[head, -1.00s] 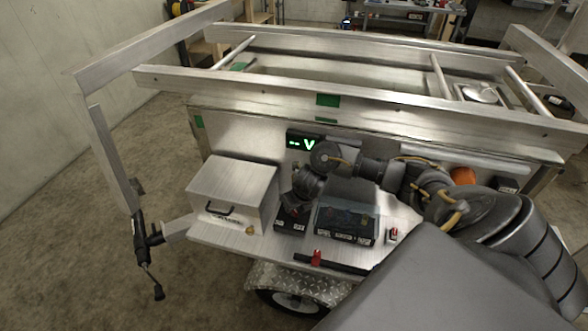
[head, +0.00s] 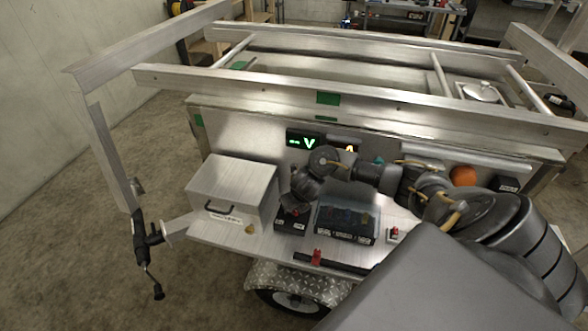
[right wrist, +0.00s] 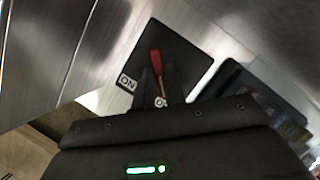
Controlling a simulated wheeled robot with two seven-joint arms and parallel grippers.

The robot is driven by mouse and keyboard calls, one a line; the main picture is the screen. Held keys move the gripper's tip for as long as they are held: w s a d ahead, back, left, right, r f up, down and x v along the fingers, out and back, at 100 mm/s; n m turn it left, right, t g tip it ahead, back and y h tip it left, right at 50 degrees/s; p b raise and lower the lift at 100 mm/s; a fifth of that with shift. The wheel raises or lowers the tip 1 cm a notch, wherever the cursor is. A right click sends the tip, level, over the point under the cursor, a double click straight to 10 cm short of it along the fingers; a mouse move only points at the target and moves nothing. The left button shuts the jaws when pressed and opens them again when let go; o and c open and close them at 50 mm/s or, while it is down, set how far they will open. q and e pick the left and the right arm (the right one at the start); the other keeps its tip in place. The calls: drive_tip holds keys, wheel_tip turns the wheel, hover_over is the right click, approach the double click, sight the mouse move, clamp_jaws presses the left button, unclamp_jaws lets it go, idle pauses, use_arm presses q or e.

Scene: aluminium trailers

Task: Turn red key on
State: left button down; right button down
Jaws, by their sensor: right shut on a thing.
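The red key (right wrist: 157,62) stands on a dark square switch plate (right wrist: 183,52) in the right wrist view. My right gripper (right wrist: 160,85) is shut on the key, with one dark finger on each side of its lower part. An "ON" label (right wrist: 126,82) shows on the plate left of the key. A second label (right wrist: 161,102) is partly hidden between the fingers. In the head view my right gripper (head: 297,204) is down at the black switch box (head: 290,222), and the key is mostly hidden there. My left gripper is not in view.
A metal box with a handle (head: 232,190) stands left of the switch box. A black battery-like unit (head: 346,222) stands close on the right. Behind are a green "V" display (head: 305,142) and an orange round part (head: 463,176). Trailer rails (head: 350,93) run above.

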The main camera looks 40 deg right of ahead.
drive_tip(key=shift+r+m+p, duration=0.2)
drive_tip(key=shift+m+p, duration=0.5)
drive_tip(key=shift+p, duration=0.25)
drive_tip(key=m+h+p, duration=0.1)
drive_tip(key=m+p, duration=0.1)
drive_tip(key=m+g+p, duration=0.1)
drive_tip(key=m+p, duration=0.1)
drive_tip(key=p, duration=0.1)
drive_tip(key=m+h+p, duration=0.1)
drive_tip(key=m+p, duration=0.2)
drive_tip(key=shift+w+a+g+h, duration=0.15)
drive_tip(key=shift+a+g+h, duration=0.15)
drive_tip(key=shift+g, duration=0.1)
drive_tip(key=shift+w+f+m+g+h+p, duration=0.15)
drive_tip(key=shift+m+g+h+p, duration=0.35)
drive_tip(key=shift+m+p, duration=1.1)
drive_tip(key=shift+m, duration=0.3)
drive_tip(key=c, duration=1.4)
unclamp_jaws()
drive_tip(key=shift+c, duration=0.2)
